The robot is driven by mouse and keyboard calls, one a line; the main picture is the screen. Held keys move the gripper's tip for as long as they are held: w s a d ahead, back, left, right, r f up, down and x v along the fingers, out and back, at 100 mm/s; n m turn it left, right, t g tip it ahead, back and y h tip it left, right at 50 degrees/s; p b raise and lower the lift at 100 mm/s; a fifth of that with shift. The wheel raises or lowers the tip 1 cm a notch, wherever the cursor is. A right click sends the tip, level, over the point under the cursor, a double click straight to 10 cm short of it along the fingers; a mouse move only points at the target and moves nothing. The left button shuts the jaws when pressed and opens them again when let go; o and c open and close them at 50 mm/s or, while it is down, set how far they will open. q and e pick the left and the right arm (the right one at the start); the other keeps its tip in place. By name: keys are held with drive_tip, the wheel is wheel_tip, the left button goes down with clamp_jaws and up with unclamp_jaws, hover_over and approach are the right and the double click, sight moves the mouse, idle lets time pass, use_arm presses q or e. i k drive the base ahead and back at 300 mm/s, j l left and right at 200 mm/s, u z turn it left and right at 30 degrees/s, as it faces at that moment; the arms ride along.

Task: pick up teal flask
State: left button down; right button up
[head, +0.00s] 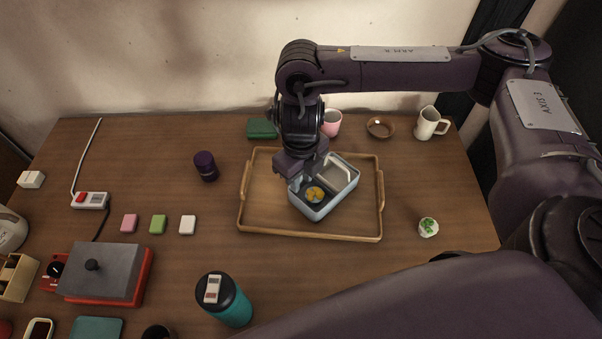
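The teal flask (233,310) stands on the table near the front edge, below and left of the tray. It has a dark lid, and a small pale piece with a reddish patch sits on its top. My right gripper (308,181) points down over the tray, at the left part of a grey lunch box (322,208), well away from the flask. Its fingers are small and partly hidden, so I cannot tell whether they are open or shut, or whether they touch the box. My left gripper is not in view.
A wooden tray (259,223) holds the lunch box. A red-based device (101,275) with a grey top, a dark cup (157,332) and a teal item (97,329) lie left of the flask. The table right of the flask is partly covered by my arm.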

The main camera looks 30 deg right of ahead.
sight(232, 307)
drive_tip(key=k, duration=2)
